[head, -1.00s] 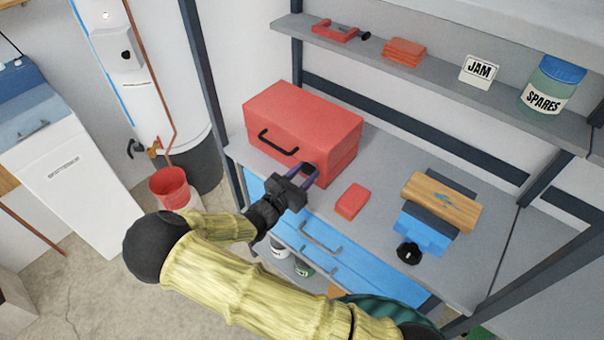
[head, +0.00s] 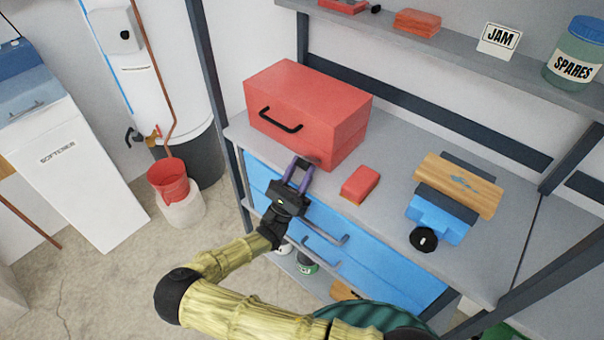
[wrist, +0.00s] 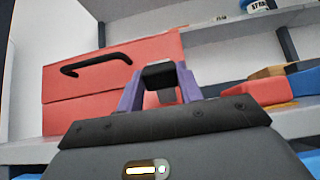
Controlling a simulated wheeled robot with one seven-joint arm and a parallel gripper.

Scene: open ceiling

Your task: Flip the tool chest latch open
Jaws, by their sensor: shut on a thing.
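The red tool chest (head: 320,100) stands on the grey bench top, its lid down, with a black handle (head: 279,120) on its front. It also fills the left of the wrist view (wrist: 70,95), where a seam runs below the handle (wrist: 95,63). My gripper (head: 300,168) is at the lower right of the chest's front, its purple fingers pointing at it. In the wrist view a dark block, which I take as the latch (wrist: 158,74), sits between the fingertips, and the fingers are shut on it. In the head view the fingers mostly hide the latch.
A small red box (head: 360,183) lies right of the chest. A blue vise (head: 438,217) holding a wooden board (head: 460,185) stands further right. Blue drawers (head: 380,265) with handles are under the bench top.

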